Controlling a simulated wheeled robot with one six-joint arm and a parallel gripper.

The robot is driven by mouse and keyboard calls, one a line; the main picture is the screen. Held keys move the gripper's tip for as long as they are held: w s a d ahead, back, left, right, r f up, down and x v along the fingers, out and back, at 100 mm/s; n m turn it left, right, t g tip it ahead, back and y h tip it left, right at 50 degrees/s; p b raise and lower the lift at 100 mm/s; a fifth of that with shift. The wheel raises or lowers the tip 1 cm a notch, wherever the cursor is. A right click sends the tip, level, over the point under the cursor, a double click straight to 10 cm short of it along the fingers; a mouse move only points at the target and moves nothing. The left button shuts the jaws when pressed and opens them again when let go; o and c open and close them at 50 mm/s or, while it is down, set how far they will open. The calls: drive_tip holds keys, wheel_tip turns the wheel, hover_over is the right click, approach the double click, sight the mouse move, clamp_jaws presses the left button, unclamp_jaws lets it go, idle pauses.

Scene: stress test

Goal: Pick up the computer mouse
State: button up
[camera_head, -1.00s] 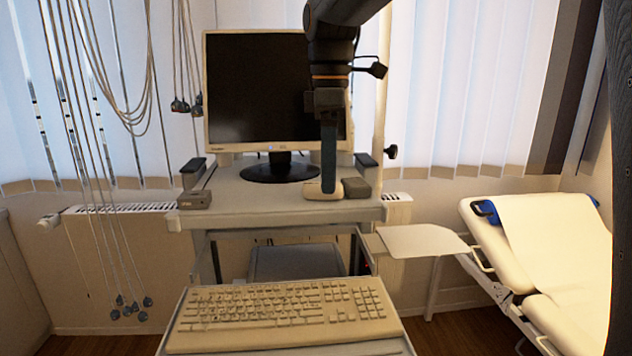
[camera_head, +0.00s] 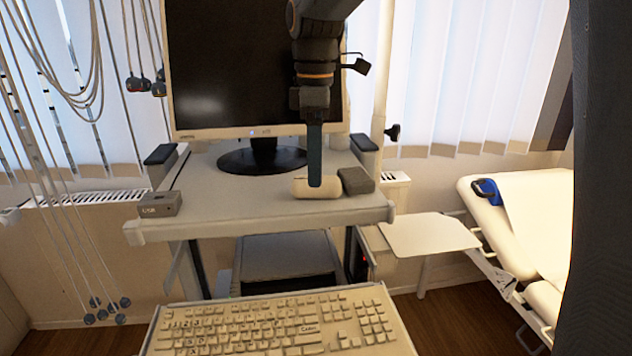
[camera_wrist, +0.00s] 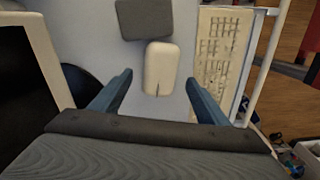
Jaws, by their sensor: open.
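The computer mouse (camera_head: 318,189) is a cream, rounded block lying on the upper shelf of the cart, partly hidden behind a finger in the head view. In the wrist view the mouse (camera_wrist: 162,68) lies ahead of my gripper (camera_wrist: 158,92), roughly centred between the two blue fingers. The fingers are spread apart with clear space on both sides of the mouse. In the head view my gripper (camera_head: 314,182) points down in front of the mouse. I cannot tell the exact height of the fingertips above the shelf.
A dark grey box (camera_head: 356,181) sits right beside the mouse. A monitor (camera_head: 255,70) stands behind on the shelf (camera_head: 230,205). A small grey device (camera_head: 160,204) is at the shelf's left. A keyboard (camera_head: 275,322) lies on a lower tray. A side plate (camera_head: 428,234) juts out right.

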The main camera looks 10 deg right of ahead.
drive_tip(key=shift+d+f+p, duration=0.1)
drive_tip(key=shift+f+p, duration=0.3)
drive_tip(key=shift+f, duration=1.15)
drive_tip(key=c, duration=1.2)
